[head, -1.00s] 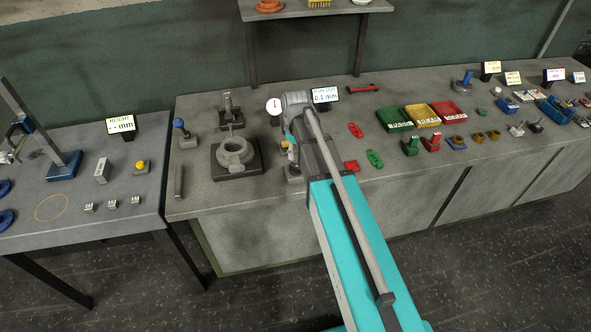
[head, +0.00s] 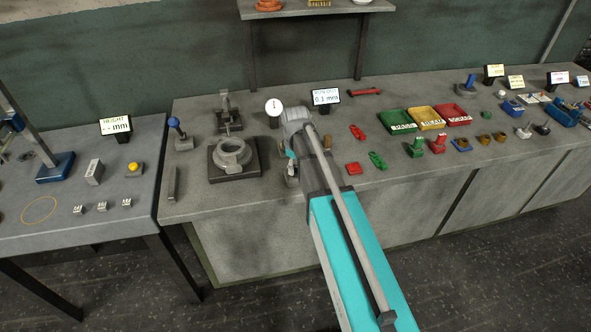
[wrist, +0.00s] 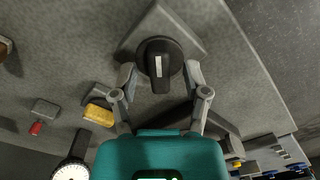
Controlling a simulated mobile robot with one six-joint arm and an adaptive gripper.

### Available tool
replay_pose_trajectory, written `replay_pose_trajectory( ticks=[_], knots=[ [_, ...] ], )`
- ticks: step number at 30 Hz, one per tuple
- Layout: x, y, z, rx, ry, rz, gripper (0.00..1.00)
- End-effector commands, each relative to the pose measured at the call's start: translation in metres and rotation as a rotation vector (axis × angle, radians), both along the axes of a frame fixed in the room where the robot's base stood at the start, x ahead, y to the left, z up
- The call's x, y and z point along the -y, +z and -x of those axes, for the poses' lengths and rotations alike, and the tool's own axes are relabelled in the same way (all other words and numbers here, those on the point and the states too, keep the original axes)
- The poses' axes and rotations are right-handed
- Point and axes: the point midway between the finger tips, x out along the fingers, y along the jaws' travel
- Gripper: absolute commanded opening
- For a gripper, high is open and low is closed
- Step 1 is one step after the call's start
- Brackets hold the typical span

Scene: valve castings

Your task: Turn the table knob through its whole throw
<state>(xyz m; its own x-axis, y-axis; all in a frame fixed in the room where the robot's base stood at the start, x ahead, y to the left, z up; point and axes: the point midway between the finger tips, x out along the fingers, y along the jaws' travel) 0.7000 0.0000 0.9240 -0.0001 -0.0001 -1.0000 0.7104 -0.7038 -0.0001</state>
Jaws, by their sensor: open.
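The knob (wrist: 160,58) is round and black, with a raised grip bar and a white mark, and sits on a grey block (wrist: 183,28) in the wrist view. Its bar points toward the bottom of that view. My gripper (wrist: 158,76) is open, with one fingertip on each side of the knob's lower part. I cannot tell whether either finger touches it. In the head view my arm hides the knob, and my gripper (head: 291,172) shows only in part at the arm's left side.
A round casting on a dark plate (head: 234,174) stands left of my arm. A dial gauge (head: 274,107) and a run-out display (head: 325,97) reading 0.1 mm stand behind. A yellow piece (wrist: 98,115) lies near my gripper. Red and green parts (head: 377,160) lie to the right.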

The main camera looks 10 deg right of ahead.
Motion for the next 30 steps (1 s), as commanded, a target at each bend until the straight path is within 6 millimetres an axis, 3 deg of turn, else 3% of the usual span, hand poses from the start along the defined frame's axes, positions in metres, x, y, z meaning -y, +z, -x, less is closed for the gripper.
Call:
replay_pose_trajectory(
  ticks=[12,22,30],
  knots=[
    [0.0,-0.0021,0.0,0.0,0.0,0.0,0.6],
    [0.0,-0.0022,0.0,0.0,0.0,0.0,0.0],
    [-0.0001,-0.0022,0.0001,0.0,-0.004,0.0,0.0]
  ],
)
